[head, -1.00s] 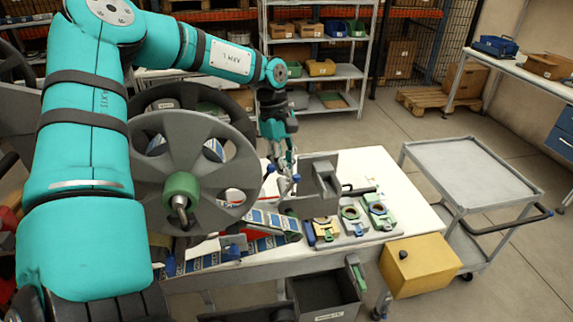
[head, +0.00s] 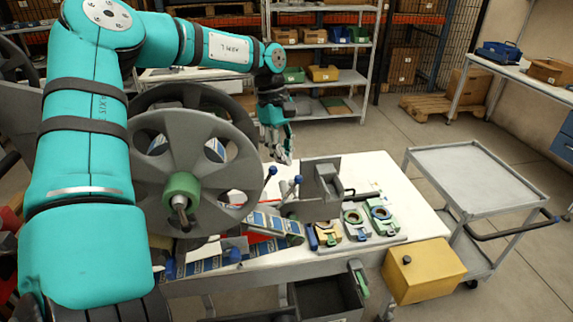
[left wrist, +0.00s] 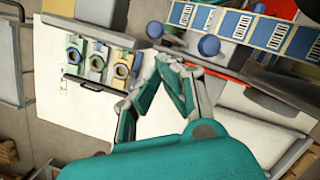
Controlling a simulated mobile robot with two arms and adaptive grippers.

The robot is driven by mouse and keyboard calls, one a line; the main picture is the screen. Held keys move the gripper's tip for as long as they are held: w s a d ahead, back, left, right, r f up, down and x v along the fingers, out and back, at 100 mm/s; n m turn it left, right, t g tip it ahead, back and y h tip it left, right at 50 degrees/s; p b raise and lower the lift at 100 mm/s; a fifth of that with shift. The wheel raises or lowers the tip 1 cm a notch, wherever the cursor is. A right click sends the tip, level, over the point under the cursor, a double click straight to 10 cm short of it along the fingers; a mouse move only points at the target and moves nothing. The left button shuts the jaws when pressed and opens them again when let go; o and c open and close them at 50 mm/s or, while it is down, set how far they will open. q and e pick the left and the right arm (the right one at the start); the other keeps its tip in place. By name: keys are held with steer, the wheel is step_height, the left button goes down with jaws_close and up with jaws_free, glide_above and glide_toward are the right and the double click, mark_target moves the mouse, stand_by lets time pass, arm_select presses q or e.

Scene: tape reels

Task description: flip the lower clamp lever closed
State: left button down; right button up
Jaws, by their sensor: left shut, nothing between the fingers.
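My left gripper (head: 284,158) hangs above the white table, near two blue-knobbed levers. It is shut and empty. One blue knob (head: 272,170) is just left of and below the fingertips, and another blue knob (head: 298,180) is just right. I cannot tell which is the lower clamp's. In the left wrist view the fingertips (left wrist: 176,62) are close together, apart from two blue knobs (left wrist: 155,29) (left wrist: 209,45). The blue-and-white printed tape (head: 270,222) runs below the grey reel (head: 160,150). The clamps' exact positions are hard to make out. My right gripper is out of view.
Several small fixtures with coloured rings sit on a grey plate (head: 365,243). A yellow box (head: 425,272) is at the table's front right. The white table top (head: 375,170) has bare room behind the fixtures.

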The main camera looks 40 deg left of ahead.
arm_select(q)
steer(key=v, duration=0.9)
